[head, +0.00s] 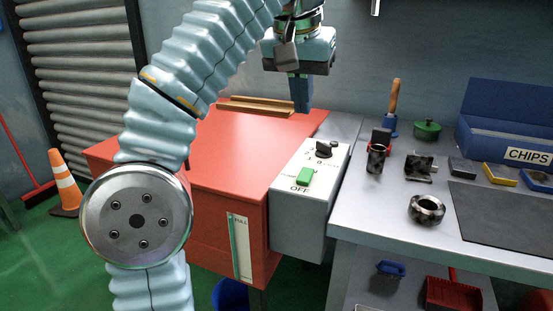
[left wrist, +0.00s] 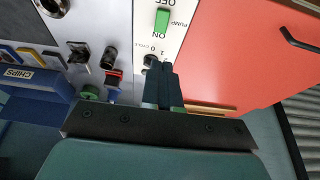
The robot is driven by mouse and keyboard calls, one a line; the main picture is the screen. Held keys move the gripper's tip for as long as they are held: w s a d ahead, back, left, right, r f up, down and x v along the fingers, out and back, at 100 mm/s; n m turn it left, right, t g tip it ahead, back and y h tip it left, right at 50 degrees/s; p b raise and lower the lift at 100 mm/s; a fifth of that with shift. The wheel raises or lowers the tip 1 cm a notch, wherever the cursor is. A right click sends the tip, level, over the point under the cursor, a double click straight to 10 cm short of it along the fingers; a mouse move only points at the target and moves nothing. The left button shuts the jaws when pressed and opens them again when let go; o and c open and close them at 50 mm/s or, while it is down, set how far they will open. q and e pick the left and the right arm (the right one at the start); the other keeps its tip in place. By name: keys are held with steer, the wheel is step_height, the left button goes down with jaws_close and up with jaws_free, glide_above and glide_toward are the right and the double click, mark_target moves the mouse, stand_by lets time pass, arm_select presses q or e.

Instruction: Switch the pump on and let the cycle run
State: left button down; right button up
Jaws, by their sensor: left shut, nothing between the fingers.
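A grey control box (head: 300,215) with a white panel (head: 290,183) sits at the right side of the red cabinet (head: 228,165). Its panel has a green rocker switch (head: 305,177), with OFF printed below it, and a black knob (head: 324,149) farther back. The left wrist view shows the green switch (left wrist: 162,20) between OFF and ON, labelled PUMP, and the knob beside CYCLE; which way the rocker is pressed is unclear. My left gripper (head: 301,106) is shut and empty, above and behind the panel, apart from switch and knob. My right gripper is not in view.
A gauge marked FULL (head: 240,247) is on the cabinet front. Wooden strips (head: 255,106) lie on its top. The bench at right holds metal parts (head: 427,209), a green pot (head: 427,130), a handled tool (head: 392,105) and a blue CHIPS bin (head: 505,145). An orange cone (head: 65,185) stands left.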

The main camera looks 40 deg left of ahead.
mark_target(306, 170)
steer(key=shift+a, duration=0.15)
arm_select(q)
steer(key=shift+a, duration=0.1)
steer(key=x, duration=0.9)
steer(key=b+x, duration=0.1)
steer(key=x, duration=0.4)
steer(key=shift+s+f, duration=0.1)
steer(key=shift+s, duration=0.25)
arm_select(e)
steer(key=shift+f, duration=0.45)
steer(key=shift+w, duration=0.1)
